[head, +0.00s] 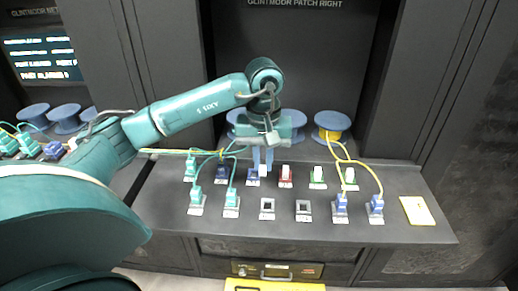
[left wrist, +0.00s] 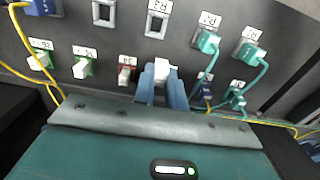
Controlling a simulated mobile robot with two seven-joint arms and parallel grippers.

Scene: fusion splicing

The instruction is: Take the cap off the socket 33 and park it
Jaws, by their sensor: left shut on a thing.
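My left gripper (head: 262,166) is over the back row of sockets, its two blue fingers pointing down. It is shut on a small white cap (left wrist: 162,69), which shows between the fingertips in the left wrist view. The cap is at the place in the row beside the red socket labelled 34 (left wrist: 125,76). The fingers largely hide the socket 33 and its label, so I cannot tell whether the cap is still seated or just clear of it. In the head view a blue socket (head: 252,174) shows by the fingertips. My right gripper is not in view.
White-capped red (head: 285,176) and green (head: 317,178) sockets stand to the right. Teal plugs (head: 231,201) with cables are at the left, blue plugs (head: 376,206) with yellow cables at the right. Two open frames (head: 267,209) (head: 304,210) are in front. A yellow card (head: 417,210) lies far right.

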